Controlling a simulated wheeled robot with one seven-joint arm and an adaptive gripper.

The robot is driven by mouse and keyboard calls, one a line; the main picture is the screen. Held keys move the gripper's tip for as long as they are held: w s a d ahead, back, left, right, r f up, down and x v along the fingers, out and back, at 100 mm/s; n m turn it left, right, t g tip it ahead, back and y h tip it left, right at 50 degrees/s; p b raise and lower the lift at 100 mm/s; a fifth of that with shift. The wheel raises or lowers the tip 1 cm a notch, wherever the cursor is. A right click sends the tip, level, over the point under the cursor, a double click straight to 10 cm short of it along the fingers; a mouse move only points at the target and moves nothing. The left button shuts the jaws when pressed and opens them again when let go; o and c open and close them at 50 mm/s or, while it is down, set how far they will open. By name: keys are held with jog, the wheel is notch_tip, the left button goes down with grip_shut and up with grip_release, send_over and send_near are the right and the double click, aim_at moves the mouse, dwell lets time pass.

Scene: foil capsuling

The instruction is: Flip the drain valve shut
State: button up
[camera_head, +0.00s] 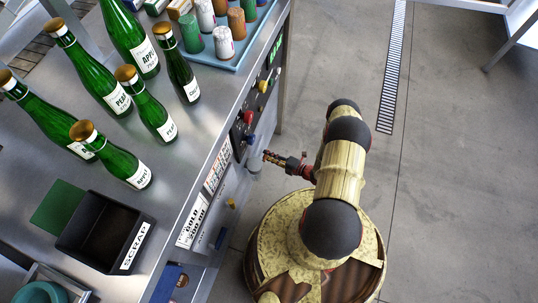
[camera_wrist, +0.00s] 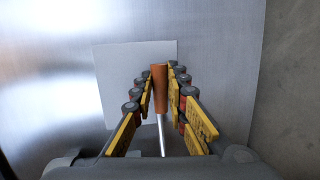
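In the wrist view, an orange-brown handle (camera_wrist: 160,88) on a thin metal rod (camera_wrist: 162,138) stands upright in the picture, in front of a pale square plate (camera_wrist: 118,75) on a steel panel. It looks like the drain valve's lever. My gripper (camera_wrist: 161,80) has one finger on each side of the handle, with the fingertips very near it. I cannot tell whether they touch it. In the head view, my gripper (camera_head: 272,157) points left at the bench's front side, just below the control panel. The lever is not clearly visible there.
The bench front carries a control panel (camera_head: 246,117) with coloured buttons and printed labels (camera_head: 192,220). Green bottles (camera_head: 97,68), a blue tray of capsules (camera_head: 235,58) and a black scrap bin (camera_head: 88,238) are on the bench top. The floor (camera_head: 450,150) to the right is clear.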

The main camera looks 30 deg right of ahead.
jog(key=o, duration=0.5)
jog(key=shift+c, duration=0.2)
jog(key=shift+s+d, duration=0.1)
jog(key=shift+s, duration=0.05)
jog(key=v, duration=1.1)
jog(key=shift+s, duration=0.35)
jog(key=shift+d+r, duration=0.1)
jog(key=shift+n, duration=0.3)
